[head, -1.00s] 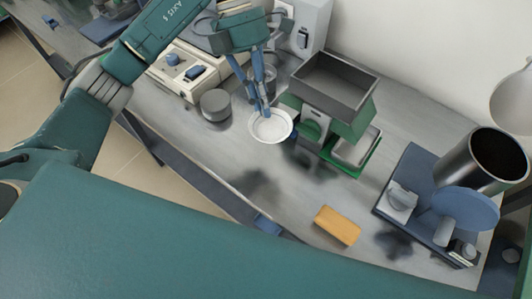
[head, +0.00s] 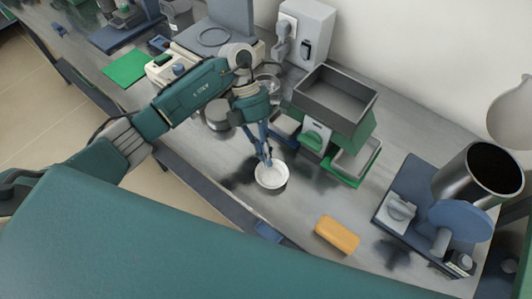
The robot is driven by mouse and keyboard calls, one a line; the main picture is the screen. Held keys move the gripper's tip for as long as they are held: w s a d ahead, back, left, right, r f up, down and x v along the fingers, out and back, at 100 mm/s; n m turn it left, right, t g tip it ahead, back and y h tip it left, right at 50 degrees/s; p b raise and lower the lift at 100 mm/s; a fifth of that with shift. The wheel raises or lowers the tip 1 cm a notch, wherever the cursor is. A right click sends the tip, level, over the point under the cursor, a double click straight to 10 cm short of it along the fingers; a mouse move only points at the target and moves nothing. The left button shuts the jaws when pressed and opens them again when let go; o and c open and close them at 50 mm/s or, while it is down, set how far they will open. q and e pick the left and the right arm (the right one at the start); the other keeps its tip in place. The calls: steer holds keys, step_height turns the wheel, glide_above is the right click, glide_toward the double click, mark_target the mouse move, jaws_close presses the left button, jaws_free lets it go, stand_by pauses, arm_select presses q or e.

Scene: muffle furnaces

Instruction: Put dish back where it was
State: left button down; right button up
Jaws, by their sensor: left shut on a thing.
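The dish (head: 272,178) is a small round white dish, in the middle of the head view, over the grey bench in front of the green machine with the hopper. My left gripper (head: 268,160) reaches down to it from above and is shut on its far rim. The dish looks roughly level; I cannot tell whether it touches the bench. My right gripper is not in view.
The green machine with a grey hopper (head: 334,97) stands just behind right. A yellow-orange block (head: 337,235) lies to the front right. A blue-based device with a metal cylinder (head: 480,172) stands at right. A grey round container (head: 216,114) is behind my left arm.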

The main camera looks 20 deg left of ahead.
arm_select(q)
steer(key=c, duration=2.4)
jaws_free()
steer(key=shift+f, duration=0.15)
steer(key=o, duration=0.4)
steer(key=shift+o, duration=0.3)
